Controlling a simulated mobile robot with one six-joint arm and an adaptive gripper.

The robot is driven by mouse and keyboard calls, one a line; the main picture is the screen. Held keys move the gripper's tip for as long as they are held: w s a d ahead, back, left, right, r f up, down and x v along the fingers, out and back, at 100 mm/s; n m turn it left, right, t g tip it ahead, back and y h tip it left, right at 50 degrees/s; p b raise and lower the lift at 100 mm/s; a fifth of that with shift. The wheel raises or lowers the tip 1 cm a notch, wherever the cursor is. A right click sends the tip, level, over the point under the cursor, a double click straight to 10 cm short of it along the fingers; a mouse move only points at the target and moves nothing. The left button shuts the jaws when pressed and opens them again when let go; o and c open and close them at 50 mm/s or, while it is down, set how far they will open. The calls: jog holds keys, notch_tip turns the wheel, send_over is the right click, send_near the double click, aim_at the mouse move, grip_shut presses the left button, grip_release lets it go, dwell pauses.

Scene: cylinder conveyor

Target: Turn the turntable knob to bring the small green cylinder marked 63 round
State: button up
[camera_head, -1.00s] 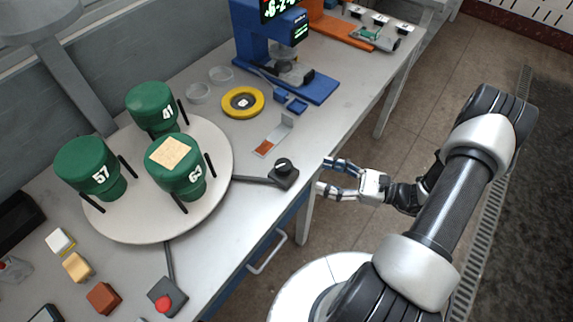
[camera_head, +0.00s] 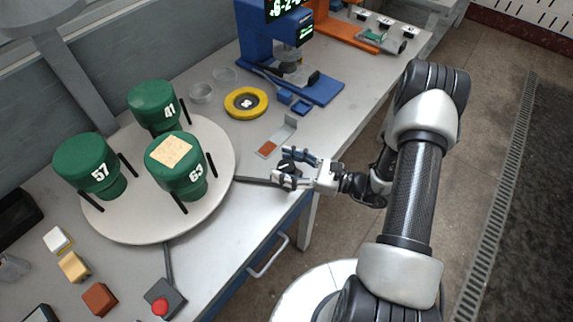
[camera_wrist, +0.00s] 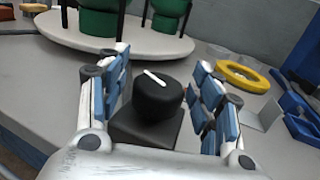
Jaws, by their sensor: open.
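The small green cylinder marked 63 (camera_head: 183,180) stands upright on the front right of the round white turntable (camera_head: 140,229), with a tan patch on its top. The green cylinders marked 41 (camera_head: 150,98) and 57 (camera_head: 80,160) stand behind it and to its left. The black turntable knob (camera_wrist: 158,99), with a white line on top, sits on a dark box (camera_wrist: 143,135) at the table's front edge. My gripper (camera_head: 290,166) is open, with one finger on each side of the knob. In the wrist view a gap shows between the knob and both fingers.
A box with a red button (camera_head: 161,306) stands at the front. A yellow ring (camera_head: 246,103), clear dishes (camera_head: 201,93) and a blue press (camera_head: 262,45) are behind the knob. A small plate with an orange patch (camera_head: 267,148) lies close behind my gripper. Several small blocks lie at left.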

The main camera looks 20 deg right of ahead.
jog(key=shift+c, duration=0.4)
jog(key=c, duration=0.9)
jog(key=shift+m+t+h, duration=0.4)
jog(key=shift+t, duration=0.1)
jog(key=shift+c, duration=0.3)
jog(key=o, duration=1)
jog(key=shift+o, duration=0.2)
jog(key=shift+d, duration=0.1)
jog(key=v, duration=1.2)
